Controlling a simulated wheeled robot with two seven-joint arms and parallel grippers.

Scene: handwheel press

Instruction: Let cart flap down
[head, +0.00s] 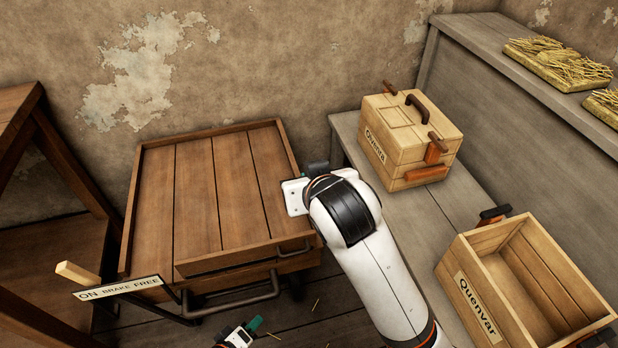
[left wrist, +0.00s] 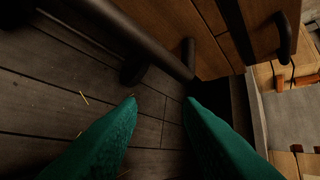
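The wooden cart (head: 215,195) stands against the back wall, with a plank bed inside a raised rim. A front board, seemingly the flap (head: 245,259), stands up at the cart's near edge; a dark handle (head: 294,251) is at its right. A dark push bar (head: 235,304) runs below, and also crosses the left wrist view (left wrist: 140,40). My left gripper (head: 254,325) is low at the bottom edge, near the bar; its green fingers (left wrist: 160,125) are apart and empty over the floor. My right arm reaches the cart's right edge; its fingers are mostly hidden.
A sign (head: 118,288) reading "ON BRAKE FREE" with a wooden lever (head: 78,273) is at the cart's front left. A closed crate (head: 400,155) and an open crate (head: 480,308) sit on the grey bench (head: 352,138) at right. A wooden frame (head: 22,110) stands left.

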